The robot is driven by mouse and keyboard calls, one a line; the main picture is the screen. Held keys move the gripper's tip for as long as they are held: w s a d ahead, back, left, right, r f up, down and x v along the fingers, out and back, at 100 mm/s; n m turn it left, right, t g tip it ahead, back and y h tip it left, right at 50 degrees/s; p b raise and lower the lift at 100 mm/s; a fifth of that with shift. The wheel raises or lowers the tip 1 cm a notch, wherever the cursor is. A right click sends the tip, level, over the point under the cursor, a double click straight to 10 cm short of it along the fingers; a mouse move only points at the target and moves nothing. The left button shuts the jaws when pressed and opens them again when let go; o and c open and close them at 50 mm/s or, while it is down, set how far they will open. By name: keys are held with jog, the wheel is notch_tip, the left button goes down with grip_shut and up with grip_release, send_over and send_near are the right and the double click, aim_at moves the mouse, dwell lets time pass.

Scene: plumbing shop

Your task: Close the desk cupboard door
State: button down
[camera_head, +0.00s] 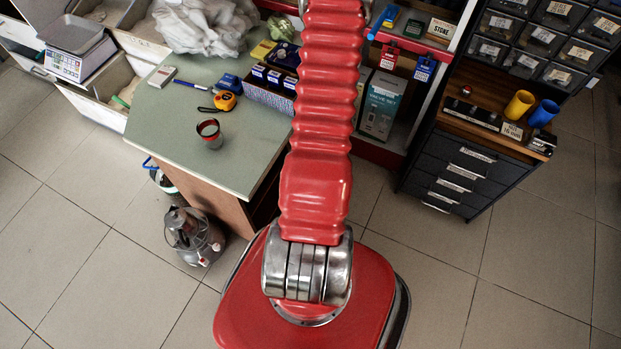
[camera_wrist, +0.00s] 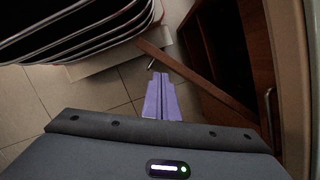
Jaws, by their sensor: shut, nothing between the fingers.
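In the wrist view, the desk cupboard door (camera_wrist: 190,72) is a brown wooden panel standing ajar, seen mostly along its edge. It slants from upper left to lower right. The dark cupboard opening (camera_wrist: 228,45) shows behind it on the right. My gripper (camera_wrist: 160,76) has its purple fingers together and empty, with the tips just below the door's outer end. A small metal piece, perhaps the door handle, (camera_wrist: 151,63) is close to the tips; contact cannot be told. In the head view, the desk (camera_head: 238,150) has a green top; my arm hides part of it, and the door is not visible.
In the head view, a metal pot-like object (camera_head: 193,236) stands on the floor by the desk, and a black drawer cabinet (camera_head: 465,170) stands right. Tiled floor is clear at lower left and right.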

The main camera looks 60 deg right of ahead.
jog(key=shift+v, duration=0.85)
jog(key=shift+a, duration=0.15)
